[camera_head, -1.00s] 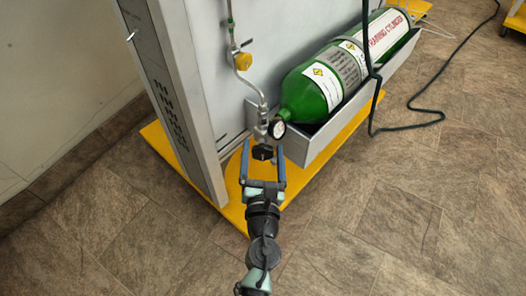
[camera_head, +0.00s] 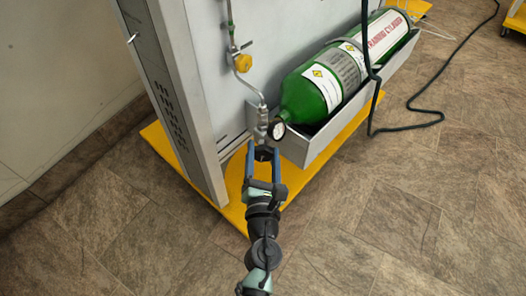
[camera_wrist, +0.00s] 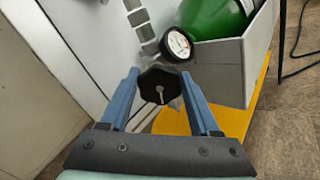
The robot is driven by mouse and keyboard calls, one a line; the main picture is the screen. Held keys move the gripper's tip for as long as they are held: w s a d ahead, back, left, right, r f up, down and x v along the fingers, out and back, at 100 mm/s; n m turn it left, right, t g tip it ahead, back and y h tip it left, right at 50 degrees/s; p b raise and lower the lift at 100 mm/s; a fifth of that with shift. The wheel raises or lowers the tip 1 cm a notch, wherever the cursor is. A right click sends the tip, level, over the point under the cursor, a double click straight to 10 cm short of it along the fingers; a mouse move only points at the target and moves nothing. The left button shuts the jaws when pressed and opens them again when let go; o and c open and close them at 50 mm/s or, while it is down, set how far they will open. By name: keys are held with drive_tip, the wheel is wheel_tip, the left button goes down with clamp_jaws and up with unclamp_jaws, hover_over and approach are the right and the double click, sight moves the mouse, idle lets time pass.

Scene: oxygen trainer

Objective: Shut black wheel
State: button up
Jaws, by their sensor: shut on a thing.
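The black wheel (camera_wrist: 159,89) sits below the gauge, at the low end of the metal pipe fitting. It faces my wrist camera and also shows in the head view (camera_head: 264,154), partly covered by my fingers. My gripper (camera_head: 264,149) has its two blue fingers on either side of the wheel, closed on its rim. In the wrist view my gripper (camera_wrist: 160,84) shows the fingertips against the left and right edges of the wheel. The valve stem behind the wheel is mostly hidden.
A round gauge (camera_head: 278,130) is just above the wheel. A green cylinder (camera_head: 335,75) lies in a grey tray (camera_head: 318,148) to the right. A yellow knob (camera_head: 243,63) is higher on the pipe. A grey panel post (camera_head: 185,105) stands left; open floor lies right.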

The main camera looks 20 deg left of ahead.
drive_tip(key=m+p, duration=0.1)
drive_tip(key=m, duration=0.3)
drive_tip(key=shift+m, duration=0.3)
drive_tip(key=m+p, duration=0.1)
drive_tip(key=m, duration=0.3)
drive_tip(key=shift+f+m, duration=0.1)
drive_tip(key=shift+m, duration=0.2)
drive_tip(key=m+p, duration=0.1)
drive_tip(key=m, duration=0.2)
drive_tip(key=shift+m, duration=0.3)
drive_tip(key=m+p, duration=0.2)
drive_tip(key=m, duration=0.2)
drive_tip(key=shift+m, duration=0.3)
drive_tip(key=m+p, duration=0.2)
drive_tip(key=m, duration=0.2)
drive_tip(key=shift+f+m, duration=0.1)
drive_tip(key=shift+m, duration=0.2)
drive_tip(key=m+p, duration=0.1)
drive_tip(key=m, duration=0.2)
drive_tip(key=shift+s+m, duration=0.1)
drive_tip(key=shift+m, duration=0.2)
drive_tip(key=m+p, duration=0.1)
drive_tip(key=m, duration=0.3)
drive_tip(key=shift+f+p, duration=0.1)
drive_tip(key=shift+p, duration=0.25)
drive_tip(key=shift+m+p, duration=0.4)
drive_tip(key=shift+m, duration=1.6)
